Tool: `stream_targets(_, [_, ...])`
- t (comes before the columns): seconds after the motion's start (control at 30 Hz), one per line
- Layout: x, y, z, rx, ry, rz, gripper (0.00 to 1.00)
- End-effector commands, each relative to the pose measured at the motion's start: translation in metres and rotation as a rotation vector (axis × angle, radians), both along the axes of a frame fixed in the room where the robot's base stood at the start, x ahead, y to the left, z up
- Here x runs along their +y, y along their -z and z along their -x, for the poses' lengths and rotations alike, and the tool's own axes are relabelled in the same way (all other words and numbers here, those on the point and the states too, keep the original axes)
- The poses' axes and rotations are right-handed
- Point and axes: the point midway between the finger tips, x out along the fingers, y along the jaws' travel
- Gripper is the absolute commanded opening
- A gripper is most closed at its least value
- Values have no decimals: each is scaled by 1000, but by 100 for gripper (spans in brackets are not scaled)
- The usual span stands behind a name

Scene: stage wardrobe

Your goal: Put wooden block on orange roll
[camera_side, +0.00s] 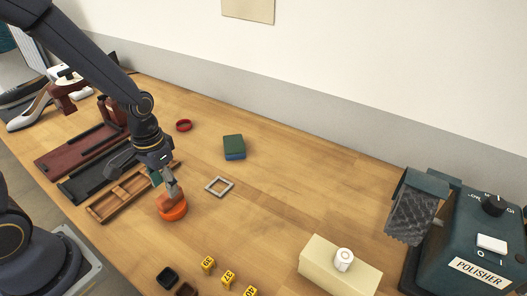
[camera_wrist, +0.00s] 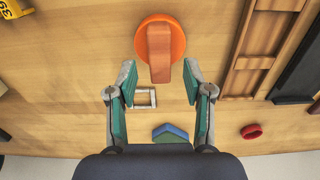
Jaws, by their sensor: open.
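The orange roll (camera_side: 174,213) stands on the table below my gripper. It also shows at the top of the wrist view (camera_wrist: 143,31). The wooden block (camera_side: 169,200) is reddish brown and lies on top of the roll. In the wrist view the block (camera_wrist: 159,48) covers the middle of the roll, and one end sticks out past its rim towards my gripper. My gripper (camera_wrist: 160,72) is open, with its green-padded fingers apart on either side of that end, with gaps between. In the side view my gripper (camera_side: 168,184) is just above the block and partly hides it.
A wooden tray (camera_side: 118,196) with compartments lies close left of the roll. A pale square frame (camera_side: 219,187), a green and blue sponge-like block (camera_side: 234,147) and a red ring (camera_side: 184,125) lie behind. Yellow number markers (camera_side: 228,278) stand in front. The table's middle right is clear.

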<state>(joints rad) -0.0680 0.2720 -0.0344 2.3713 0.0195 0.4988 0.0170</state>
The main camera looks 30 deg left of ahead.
Motion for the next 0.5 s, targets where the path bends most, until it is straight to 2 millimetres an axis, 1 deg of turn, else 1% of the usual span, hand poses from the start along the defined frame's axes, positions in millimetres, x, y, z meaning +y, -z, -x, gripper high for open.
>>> stream_targets(0.03, [0, -13, -3, -10, 0, -1, 51])
stream_targets(0.2, [0, -51, -2, -8, 0, 0, 51])
stream_targets(0.3, [0, -66, -1, -6, 0, 0, 51])
stream_targets(0.47, [0, -83, 0, -11, 1, 0, 51])
stream_targets(0.5, [-1, -89, 1, -24, 1, -1, 51])
